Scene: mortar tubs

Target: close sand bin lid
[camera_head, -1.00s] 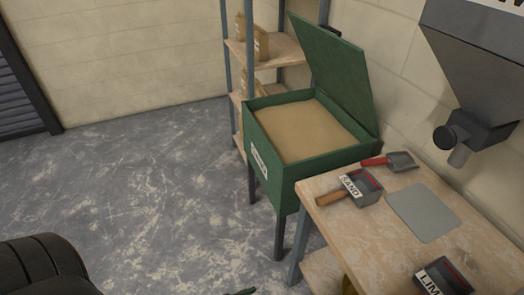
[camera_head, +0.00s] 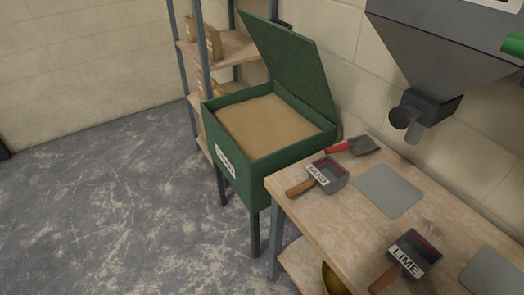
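The green sand bin (camera_head: 232,160) stands on legs beyond the left end of the workbench. It is full of tan sand (camera_head: 268,122). Its green lid (camera_head: 288,62) is open, hinged at the bin's right rear side and tilted up toward the wall. A white label (camera_head: 226,160) is on the bin's front. Neither of my grippers shows in the head view now.
The wooden workbench (camera_head: 345,225) holds a SAND scoop (camera_head: 325,173), a red-handled scoop (camera_head: 360,146), a LIME scoop (camera_head: 412,250) and grey plates (camera_head: 388,190). A grey hopper (camera_head: 440,60) hangs above. Shelves (camera_head: 225,48) stand behind the bin. The floor (camera_head: 110,210) at left is clear.

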